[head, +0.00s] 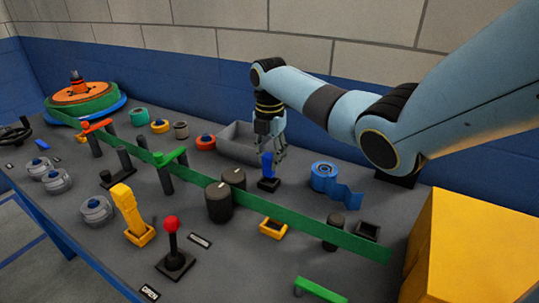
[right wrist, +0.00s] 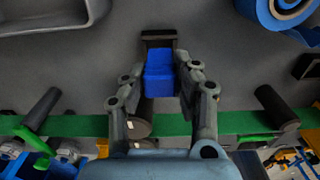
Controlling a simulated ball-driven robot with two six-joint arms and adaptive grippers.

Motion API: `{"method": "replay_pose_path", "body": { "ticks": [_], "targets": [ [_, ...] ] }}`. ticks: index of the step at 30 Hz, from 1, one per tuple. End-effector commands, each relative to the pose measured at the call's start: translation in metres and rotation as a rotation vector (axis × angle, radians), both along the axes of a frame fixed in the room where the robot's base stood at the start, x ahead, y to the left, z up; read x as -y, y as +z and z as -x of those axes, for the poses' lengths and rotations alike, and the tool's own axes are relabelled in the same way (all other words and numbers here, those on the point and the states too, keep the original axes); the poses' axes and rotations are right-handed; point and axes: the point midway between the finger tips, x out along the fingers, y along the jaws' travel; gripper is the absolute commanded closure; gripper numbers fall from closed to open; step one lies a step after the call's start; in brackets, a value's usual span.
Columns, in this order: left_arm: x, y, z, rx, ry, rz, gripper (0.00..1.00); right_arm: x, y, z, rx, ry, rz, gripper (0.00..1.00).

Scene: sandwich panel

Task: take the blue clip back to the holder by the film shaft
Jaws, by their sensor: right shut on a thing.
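The blue clip (head: 268,165) stands upright at a small dark holder (head: 268,184) in the middle of the table. My right gripper (head: 272,153) comes down from above, its fingers around the clip's upper part. In the right wrist view the clip (right wrist: 158,80) sits between my right fingers (right wrist: 160,92), with the dark holder (right wrist: 158,38) just beyond it. Whether the clip is seated or just above the holder I cannot tell. A second dark holder (head: 367,230), which looks empty, is beside a dark post (head: 333,232) at the right. My left gripper is out of view.
A blue tape roll (head: 323,177) is right of the clip. A grey bin (head: 237,141) stands behind. A green band (head: 300,224) runs across in front, past dark rollers (head: 219,202). A yellow box (head: 470,245) fills the right front.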

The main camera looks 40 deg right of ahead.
Motion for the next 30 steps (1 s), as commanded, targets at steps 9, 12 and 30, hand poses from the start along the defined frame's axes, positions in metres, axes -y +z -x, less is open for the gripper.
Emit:
{"method": "replay_pose_path", "body": {
  "ticks": [9, 12, 30],
  "targets": [
    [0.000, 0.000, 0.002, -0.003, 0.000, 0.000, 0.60, 0.000, 0.000, 0.000, 0.000, 0.000, 0.000, 1.00],
    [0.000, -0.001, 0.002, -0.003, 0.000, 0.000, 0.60, 0.000, -0.002, 0.000, 0.000, 0.000, 0.000, 1.00],
    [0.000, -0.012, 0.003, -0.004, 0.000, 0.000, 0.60, 0.000, -0.021, 0.000, 0.000, 0.000, 0.000, 1.00]
  ]
}}
